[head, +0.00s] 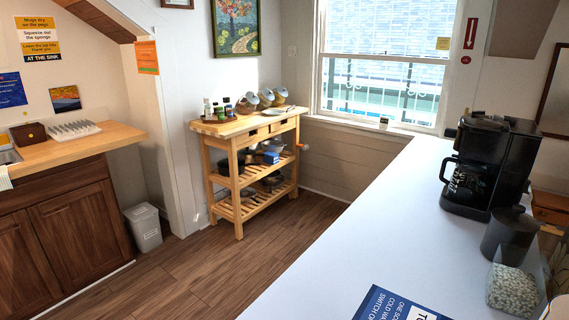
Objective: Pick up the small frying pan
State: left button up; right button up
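A wooden kitchen cart (228,131) stands against the far wall beside the window. Dark cookware (228,166) sits on its middle shelf, next to a blue box (271,158). More dark, round cookware (270,181) lies on the bottom shelf. These pieces are small and partly hidden by the cart's frame, so I cannot tell which one is the small frying pan. Neither of my grippers shows in the head view.
A long white counter (330,235) fills the right, with a coffee maker (490,165), a dark canister (509,235) and a blue sign (395,305). A wooden-topped cabinet (60,215) and a bin (143,227) stand left. Wooden floor (195,265) between is clear.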

aim_at(247, 194)
jog(key=i+j, duration=0.2)
jog(key=j, duration=0.2)
jog(key=i+j, duration=0.2)
jog(key=j, duration=0.2)
jog(key=i+j, duration=0.2)
jog(key=j, duration=0.2)
jog(key=i+j, duration=0.2)
jog(key=j, duration=0.2)
jog(key=i+j, duration=0.2)
jog(key=j, duration=0.2)
jog(key=i+j, duration=0.2)
jog(key=j, duration=0.2)
